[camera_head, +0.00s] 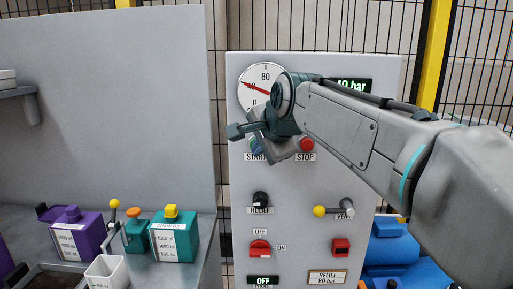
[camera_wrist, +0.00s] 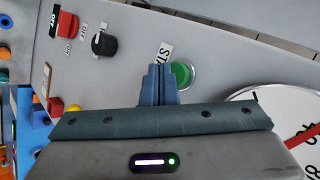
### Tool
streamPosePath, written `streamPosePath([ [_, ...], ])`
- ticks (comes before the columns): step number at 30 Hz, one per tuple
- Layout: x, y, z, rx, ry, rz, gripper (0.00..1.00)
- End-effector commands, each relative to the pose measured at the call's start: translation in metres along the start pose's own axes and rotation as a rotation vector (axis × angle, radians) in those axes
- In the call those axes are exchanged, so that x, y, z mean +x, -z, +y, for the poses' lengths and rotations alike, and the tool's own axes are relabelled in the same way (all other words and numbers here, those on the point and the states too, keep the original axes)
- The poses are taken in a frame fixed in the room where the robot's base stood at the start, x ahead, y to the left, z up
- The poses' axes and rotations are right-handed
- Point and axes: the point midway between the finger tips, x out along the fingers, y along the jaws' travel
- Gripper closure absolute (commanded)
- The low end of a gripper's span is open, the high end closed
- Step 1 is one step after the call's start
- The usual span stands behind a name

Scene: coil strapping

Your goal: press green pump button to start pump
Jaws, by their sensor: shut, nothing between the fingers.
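The green pump button (camera_wrist: 181,74) sits in a pale ring on the grey control panel (camera_head: 385,190). In the wrist view it is just right of my fingertips and partly behind them. My gripper (camera_wrist: 158,72) is shut and empty, its fingers pointing at the panel beside the button. I cannot tell whether the tips touch the panel. In the head view my gripper (camera_head: 268,140) covers most of the spot above the START label (camera_head: 256,157), so the button is largely hidden there. The pump display (camera_head: 263,281) reads OFF.
The red STOP button (camera_head: 306,145) is close to the right of my gripper. The round gauge (camera_head: 258,80) is above. A black relief knob (camera_head: 260,199), a yellow-tipped valve lever (camera_head: 322,211) and a red switch (camera_head: 260,248) are below. Bottles stand on the left bench.

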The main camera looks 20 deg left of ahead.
Motion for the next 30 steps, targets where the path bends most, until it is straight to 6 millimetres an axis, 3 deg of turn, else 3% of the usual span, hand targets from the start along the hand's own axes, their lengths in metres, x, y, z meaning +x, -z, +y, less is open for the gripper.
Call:
streamPosePath([
  [8,-0.002,-0.002,0.002,0.000,0.000,-0.001,1.00],
  [21,-0.030,-0.023,0.024,0.000,0.000,0.000,1.00],
  [30,-0.035,-0.026,0.025,0.001,-0.001,-0.001,1.00],
])
